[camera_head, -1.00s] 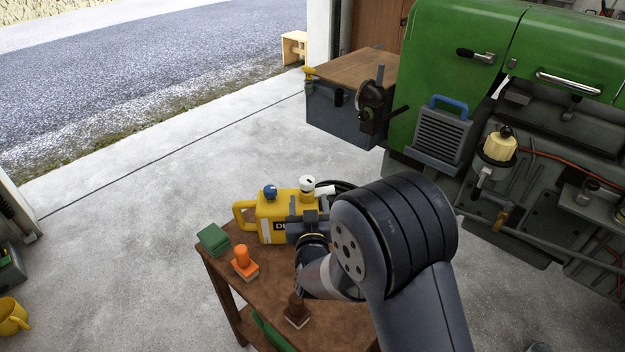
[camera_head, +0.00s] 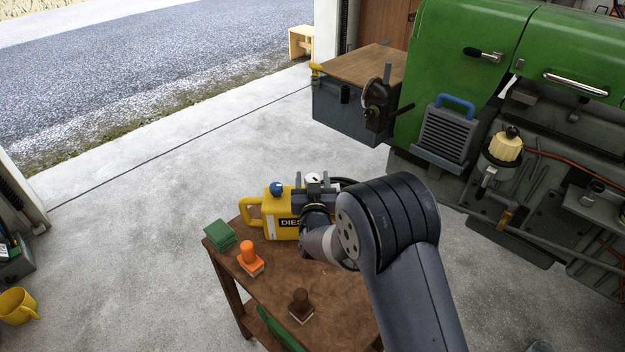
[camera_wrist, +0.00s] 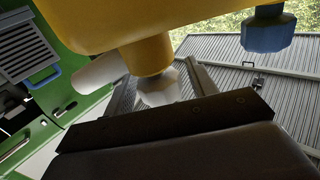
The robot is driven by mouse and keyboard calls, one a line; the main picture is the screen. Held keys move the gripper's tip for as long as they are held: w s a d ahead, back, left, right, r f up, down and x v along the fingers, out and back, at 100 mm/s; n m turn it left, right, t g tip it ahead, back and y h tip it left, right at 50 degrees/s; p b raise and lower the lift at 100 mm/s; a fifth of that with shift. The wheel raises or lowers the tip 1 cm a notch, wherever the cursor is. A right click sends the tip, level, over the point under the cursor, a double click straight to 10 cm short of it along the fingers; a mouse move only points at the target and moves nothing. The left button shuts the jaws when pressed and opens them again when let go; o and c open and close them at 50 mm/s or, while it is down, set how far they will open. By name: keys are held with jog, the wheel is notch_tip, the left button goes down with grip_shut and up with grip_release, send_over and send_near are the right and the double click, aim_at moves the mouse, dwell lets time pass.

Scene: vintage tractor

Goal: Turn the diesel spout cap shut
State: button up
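The yellow diesel can (camera_head: 273,203) stands at the back of the small brown table; it fills the top of the wrist view (camera_wrist: 105,22). A white cap (camera_head: 314,178) sits on its neck, and it also shows in the wrist view (camera_wrist: 157,90). A blue cap (camera_head: 277,187) is on the can's left part, at the upper right in the wrist view (camera_wrist: 268,30). My gripper (camera_head: 313,184) is at the white cap, one finger on each side. In the wrist view the fingers (camera_wrist: 160,92) look open, with small gaps beside the cap.
The brown table (camera_head: 262,290) also holds a green block (camera_head: 219,235), an orange stamp-like piece (camera_head: 249,258) and a dark brown one (camera_head: 301,305). The green tractor (camera_head: 455,70) stands behind on the right. Concrete floor left of the table is open.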

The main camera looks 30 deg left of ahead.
jog(key=c, duration=0.9)
jog(key=shift+o, duration=0.2)
jog(key=shift+m+t+h+b, duration=0.4)
jog(key=shift+m+h+b, duration=0.1)
jog(key=shift+h, duration=0.2)
jog(key=shift+m+t+h+b, duration=0.3)
jog(key=shift+m+h, duration=0.2)
jog(key=shift+h, duration=0.2)
jog(key=shift+m+t+h, duration=0.2)
jog(key=shift+m+h, duration=1.15)
jog(key=shift+h, duration=0.75)
jog(key=shift+m+t+h, duration=0.2)
jog(key=shift+m+h, duration=1.15)
jog(key=shift+h, duration=0.75)
jog(key=shift+d, duration=0.1)
jog(key=o, duration=1)
